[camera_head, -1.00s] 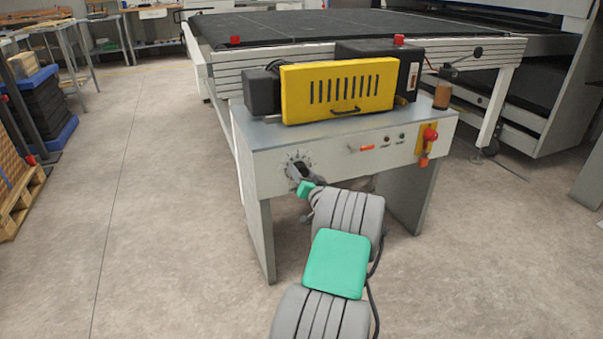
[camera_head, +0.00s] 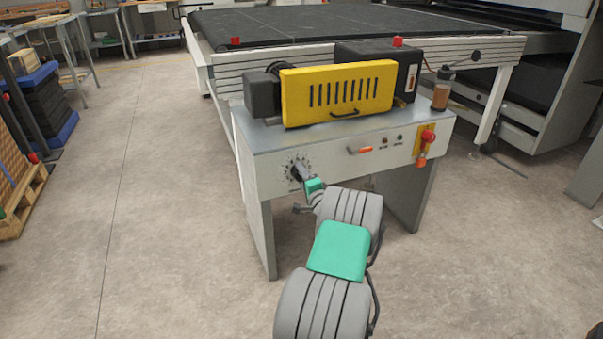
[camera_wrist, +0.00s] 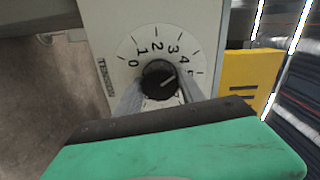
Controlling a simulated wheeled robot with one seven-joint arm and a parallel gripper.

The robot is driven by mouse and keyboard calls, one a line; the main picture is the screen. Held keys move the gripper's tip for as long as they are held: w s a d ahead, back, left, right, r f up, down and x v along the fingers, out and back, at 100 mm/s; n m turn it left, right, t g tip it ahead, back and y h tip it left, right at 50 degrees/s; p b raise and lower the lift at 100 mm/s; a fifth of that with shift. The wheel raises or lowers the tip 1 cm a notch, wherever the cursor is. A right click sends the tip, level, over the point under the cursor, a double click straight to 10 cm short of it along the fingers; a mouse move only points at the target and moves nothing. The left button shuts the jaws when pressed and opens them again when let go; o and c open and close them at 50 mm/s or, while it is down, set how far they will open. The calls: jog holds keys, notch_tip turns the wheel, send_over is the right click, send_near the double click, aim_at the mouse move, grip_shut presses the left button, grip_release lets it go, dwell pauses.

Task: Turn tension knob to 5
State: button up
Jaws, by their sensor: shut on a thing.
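The tension knob (camera_wrist: 158,80) is round and black, set in a pale dial numbered from 0 upward, beside the word TENSION. Its white line points to the upper right, toward the 4 and 5 side; I cannot tell the exact mark. My gripper (camera_wrist: 160,90) has one grey finger on each side of the knob and is shut on it. In the head view the dial (camera_head: 290,164) is at the left of the machine's front panel, and my gripper (camera_head: 302,174) reaches it from the lower right, partly hiding the knob.
The panel (camera_head: 345,165) also carries an orange-handled switch (camera_head: 365,149), small lamps and a red knob on a yellow plate (camera_head: 427,137). A yellow slotted cover (camera_head: 337,93) sits above.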

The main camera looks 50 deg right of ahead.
jog(key=m+p, duration=0.3)
jog(key=m, duration=0.3)
jog(key=shift+m, duration=0.3)
jog(key=shift+f, duration=0.1)
dwell(0.3)
jog(key=o, duration=1.4)
jog(key=shift+c, duration=0.2)
jog(key=p+v, duration=0.1)
jog(key=v, duration=0.6)
jog(key=shift+s+a, duration=0.25)
jog(key=shift+s, duration=0.05)
